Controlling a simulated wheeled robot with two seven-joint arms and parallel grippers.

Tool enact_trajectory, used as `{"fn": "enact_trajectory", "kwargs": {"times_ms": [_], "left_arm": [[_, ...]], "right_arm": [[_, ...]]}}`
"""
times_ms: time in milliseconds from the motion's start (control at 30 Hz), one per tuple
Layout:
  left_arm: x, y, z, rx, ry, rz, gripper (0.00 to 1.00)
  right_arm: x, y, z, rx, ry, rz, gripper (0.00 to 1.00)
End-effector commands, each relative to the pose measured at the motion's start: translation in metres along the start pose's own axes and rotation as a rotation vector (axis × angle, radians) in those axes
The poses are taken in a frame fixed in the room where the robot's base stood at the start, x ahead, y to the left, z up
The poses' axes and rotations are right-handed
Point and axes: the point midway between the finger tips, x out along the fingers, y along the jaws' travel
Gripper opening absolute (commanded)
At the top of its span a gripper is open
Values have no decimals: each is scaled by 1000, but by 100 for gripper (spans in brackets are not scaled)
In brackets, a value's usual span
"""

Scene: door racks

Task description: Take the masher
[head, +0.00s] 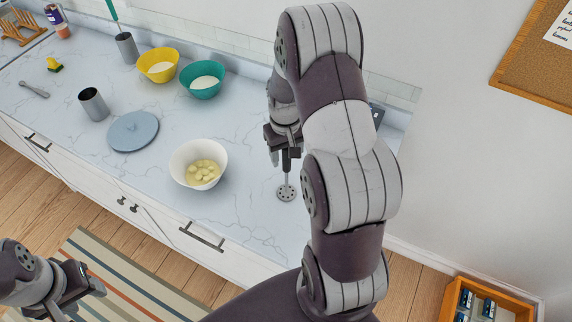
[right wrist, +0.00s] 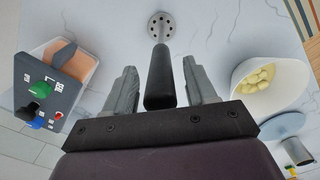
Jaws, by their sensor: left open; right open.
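The masher (head: 286,193) stands on the counter with its round perforated metal head down and its dark handle up. In the right wrist view, the dark handle of the masher (right wrist: 160,78) lies between the two fingers of my right gripper (right wrist: 161,82), with a gap on each side. My right gripper (head: 284,150) is open around the handle and is partly hidden by my arm in the head view. My left gripper (head: 86,284) is open and empty, low at the left over the rug, away from the counter.
A white bowl of potato pieces (head: 199,165) stands left of the masher. Farther left are a blue-grey round plate (head: 133,131), a metal cup (head: 93,103), yellow (head: 158,65) and teal (head: 202,79) bowls. A grey device with coloured knobs (right wrist: 48,92) stands on the masher's other side.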

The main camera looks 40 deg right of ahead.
Motion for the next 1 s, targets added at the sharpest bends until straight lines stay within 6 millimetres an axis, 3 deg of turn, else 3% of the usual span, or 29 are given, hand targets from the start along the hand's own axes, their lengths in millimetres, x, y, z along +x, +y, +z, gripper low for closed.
{"fn": "enact_trajectory", "kwargs": {"times_ms": [100, 300, 467, 833, 1000], "left_arm": [[-4, 0, 0, 0, -1, 0, 49], [-2, 0, 0, 0, -1, 0, 49], [-2, 0, 0, 0, -1, 0, 49], [0, 0, 0, 0, -1, 0, 49], [11, 0, 2, 0, -1, 0, 49]], "right_arm": [[10, 0, 1, 0, 0, 0, 56], [11, 0, 0, 1, 2, 0, 53], [11, 0, 0, 1, 2, 0, 1], [9, 0, 0, 1, 2, 0, 0], [-11, 0, -1, 1, 7, 1, 0]]}}
